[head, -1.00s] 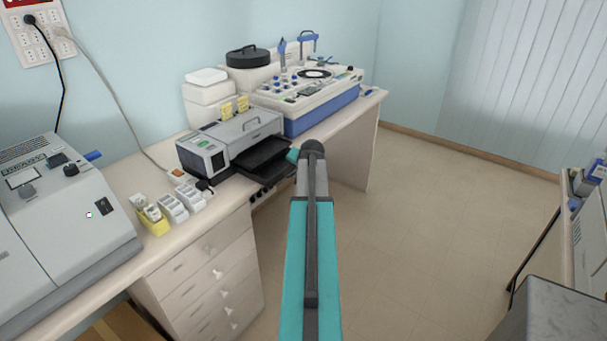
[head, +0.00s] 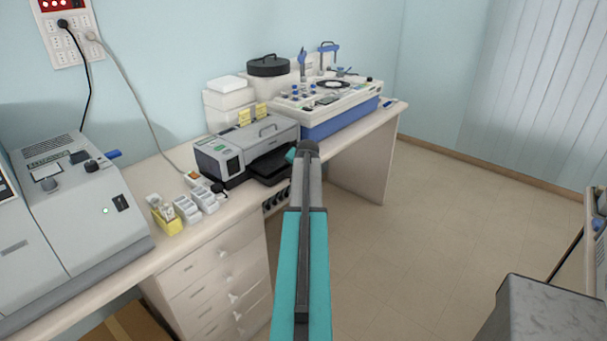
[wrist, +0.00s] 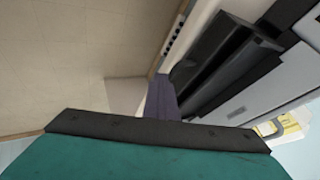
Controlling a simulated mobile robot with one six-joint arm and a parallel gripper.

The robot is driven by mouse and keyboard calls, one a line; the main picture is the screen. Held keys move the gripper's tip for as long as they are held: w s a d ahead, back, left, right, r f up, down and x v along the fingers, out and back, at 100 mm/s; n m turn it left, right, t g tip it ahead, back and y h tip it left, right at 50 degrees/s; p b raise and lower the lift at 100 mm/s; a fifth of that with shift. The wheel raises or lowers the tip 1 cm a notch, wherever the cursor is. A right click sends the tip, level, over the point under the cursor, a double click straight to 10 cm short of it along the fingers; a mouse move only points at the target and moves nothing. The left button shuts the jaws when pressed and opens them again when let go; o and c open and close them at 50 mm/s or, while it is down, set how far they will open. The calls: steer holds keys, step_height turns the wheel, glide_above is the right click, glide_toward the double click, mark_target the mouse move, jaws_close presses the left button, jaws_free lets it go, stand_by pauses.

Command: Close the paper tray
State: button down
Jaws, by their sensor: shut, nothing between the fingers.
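The paper tray (head: 268,169) is a black flat tray at the front of the grey printer (head: 252,140) on the desk. It sticks out a little from the printer, toward the desk's front edge. In the wrist view the dark tray (wrist: 225,62) fills the upper right, beside the printer's grey body (wrist: 255,98). My gripper (head: 291,156) is at the tray's right outer side in the head view, mostly hidden behind my arm. In the wrist view its narrow dark fingers (wrist: 162,98) are shut and empty, close beside the tray. Whether they touch it cannot be told.
A large grey machine (head: 75,215) stands at the left of the desk. A yellow holder (head: 167,221) and white racks (head: 200,202) sit left of the printer. A white and blue device (head: 330,105) stands behind right. The floor (head: 430,225) right of the desk is clear.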

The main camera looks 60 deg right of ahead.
steer(key=shift+w, duration=0.15)
steer(key=shift+s, duration=0.2)
steer(key=s+a+r+b, duration=0.3)
steer(key=s+a+r, duration=0.2)
steer(key=s+r, duration=0.2)
steer(key=shift+s+a, duration=0.35)
steer(key=shift+a, duration=0.05)
stand_by(0.4)
stand_by(0.4)
